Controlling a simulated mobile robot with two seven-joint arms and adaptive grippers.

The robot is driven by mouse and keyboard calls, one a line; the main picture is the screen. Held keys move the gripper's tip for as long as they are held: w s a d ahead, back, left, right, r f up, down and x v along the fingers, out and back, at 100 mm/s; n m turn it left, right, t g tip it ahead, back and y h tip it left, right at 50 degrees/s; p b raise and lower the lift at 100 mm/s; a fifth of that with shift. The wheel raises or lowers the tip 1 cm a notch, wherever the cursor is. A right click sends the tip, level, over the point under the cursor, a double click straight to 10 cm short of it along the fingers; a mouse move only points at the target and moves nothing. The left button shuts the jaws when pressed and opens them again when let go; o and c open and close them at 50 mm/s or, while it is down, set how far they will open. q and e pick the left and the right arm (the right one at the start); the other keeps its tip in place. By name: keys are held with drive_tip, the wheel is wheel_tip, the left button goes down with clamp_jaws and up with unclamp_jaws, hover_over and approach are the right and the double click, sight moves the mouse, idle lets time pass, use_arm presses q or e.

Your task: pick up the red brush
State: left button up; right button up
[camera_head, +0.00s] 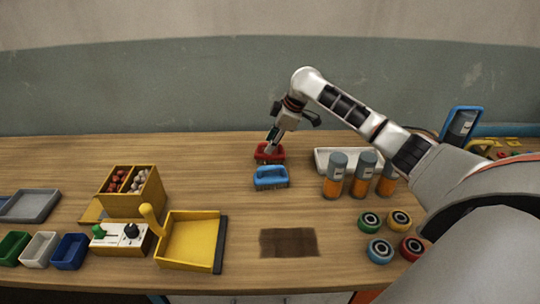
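The red brush (262,158) lies on the wooden table, towards its back edge and near the middle of the picture. My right arm reaches in from the right, and my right gripper (271,147) points down with its fingertips at the top of the red brush. The gripper covers part of the brush. The fingers are too small to tell whether they are open or closed around the handle. A similar blue brush (271,180) lies just in front of the red one. My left gripper is not in view.
A white tray (321,164) and several grey-and-orange canisters (335,180) stand to the right, close to my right arm. A yellow dustpan (190,242) and a wooden box (131,202) are at the left. A dark patch (289,242) marks the front of the table.

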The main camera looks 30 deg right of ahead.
drive_tip(key=shift+f, duration=0.2)
clamp_jaws()
drive_tip(key=shift+w+r, duration=0.1)
drive_tip(key=shift+r, duration=0.05)
wheel_tip(320, 180, up, 20)
idle(0.6)
